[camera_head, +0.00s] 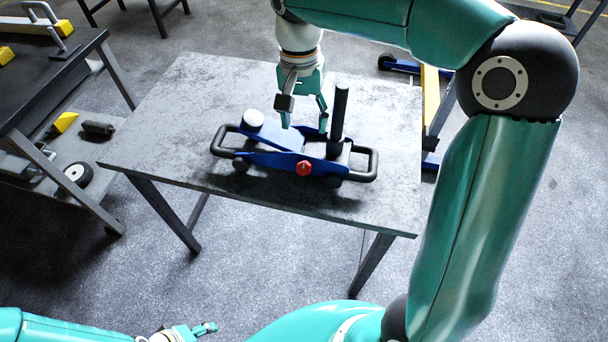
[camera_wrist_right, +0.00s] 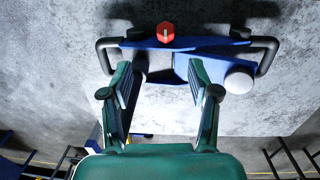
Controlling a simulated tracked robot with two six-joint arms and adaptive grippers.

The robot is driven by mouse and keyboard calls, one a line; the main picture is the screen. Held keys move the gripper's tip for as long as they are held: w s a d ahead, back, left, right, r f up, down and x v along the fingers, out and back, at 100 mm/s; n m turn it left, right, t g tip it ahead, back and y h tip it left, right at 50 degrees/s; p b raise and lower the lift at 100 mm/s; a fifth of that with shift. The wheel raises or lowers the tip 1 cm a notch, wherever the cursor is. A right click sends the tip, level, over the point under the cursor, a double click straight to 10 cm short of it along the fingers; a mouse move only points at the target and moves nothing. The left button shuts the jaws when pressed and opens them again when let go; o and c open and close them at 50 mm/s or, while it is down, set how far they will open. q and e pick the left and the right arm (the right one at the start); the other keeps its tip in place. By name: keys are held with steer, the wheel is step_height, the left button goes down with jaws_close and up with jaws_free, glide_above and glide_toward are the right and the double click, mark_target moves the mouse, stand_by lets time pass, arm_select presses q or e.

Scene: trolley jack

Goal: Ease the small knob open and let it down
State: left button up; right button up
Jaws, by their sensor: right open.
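A blue trolley jack (camera_head: 270,157) stands on the grey table, with a black bar handle at each end. Its small red knob (camera_head: 303,168) is on the near side, and it also shows in the right wrist view (camera_wrist_right: 166,34). A round white pad (camera_head: 253,119) is at the jack's left and a black upright post (camera_head: 339,115) at its right. My right gripper (camera_head: 304,127) is open, fingers pointing down, above and behind the jack's middle, apart from the knob. Nothing is between its fingers (camera_wrist_right: 163,92). My left gripper (camera_head: 204,329) is low in the picture, away from the table; its jaws are too small to judge.
The grey table (camera_head: 170,110) is bare around the jack. A dark bench (camera_head: 50,85) with a lower shelf stands at the left. A yellow and blue frame (camera_head: 431,95) stands on the floor behind the table's right edge.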

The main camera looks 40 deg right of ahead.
mark_target(303, 165)
steer(key=shift+t, duration=0.4)
step_height(303, 165, down, 15)
steer(key=shift+f+b, duration=0.1)
steer(key=shift+b, duration=0.25)
steer(key=shift+w, duration=0.1)
steer(key=c, duration=1.2)
steer(key=shift+o, duration=0.2)
